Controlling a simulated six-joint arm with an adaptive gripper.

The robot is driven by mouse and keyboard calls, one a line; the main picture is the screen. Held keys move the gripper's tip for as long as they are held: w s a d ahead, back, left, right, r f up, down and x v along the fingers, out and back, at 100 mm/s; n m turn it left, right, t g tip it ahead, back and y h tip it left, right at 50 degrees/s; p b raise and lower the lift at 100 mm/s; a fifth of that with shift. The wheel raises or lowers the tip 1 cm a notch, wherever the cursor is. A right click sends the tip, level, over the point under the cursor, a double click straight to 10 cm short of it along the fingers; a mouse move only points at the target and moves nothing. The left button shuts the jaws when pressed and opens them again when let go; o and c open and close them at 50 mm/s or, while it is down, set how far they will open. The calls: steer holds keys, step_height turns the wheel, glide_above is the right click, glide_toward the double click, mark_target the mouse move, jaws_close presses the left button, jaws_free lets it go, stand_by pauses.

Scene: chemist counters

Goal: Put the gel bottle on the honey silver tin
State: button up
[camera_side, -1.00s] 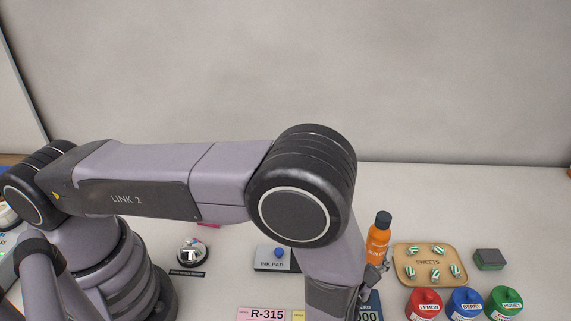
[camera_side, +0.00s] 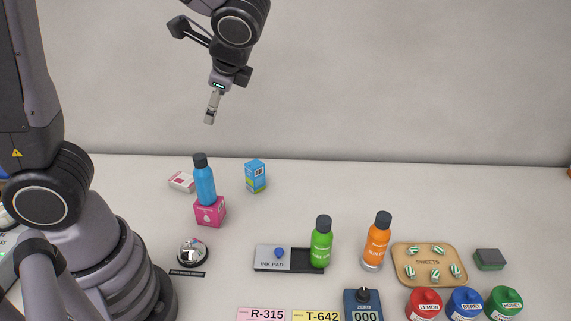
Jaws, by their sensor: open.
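My gripper (camera_side: 210,119) is open and empty, seen edge-on, high above the counter and clear of the bottles.
Red LEMON (camera_side: 424,303) and blue BERRY (camera_side: 465,303) tins stand left of the honey tin. A sweets board (camera_side: 400,250) and a dark green block (camera_side: 489,260) lie behind them. The pink box (camera_side: 210,216), a bell (camera_side: 192,252) and a counter device (camera_side: 363,306) are farther left.

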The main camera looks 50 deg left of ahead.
steer(key=s+r+n+t+h, duration=0.4)
steer(key=s+n+h, duration=0.3)
steer(key=s, duration=0.5)
steer(key=r+n, duration=0.1)
steer(key=n, duration=0.1)
steer(key=shift+r+n+t+h, duration=0.25)
steer(key=shift+n+t+h, duration=0.05)
steer(key=shift+a, duration=0.1)
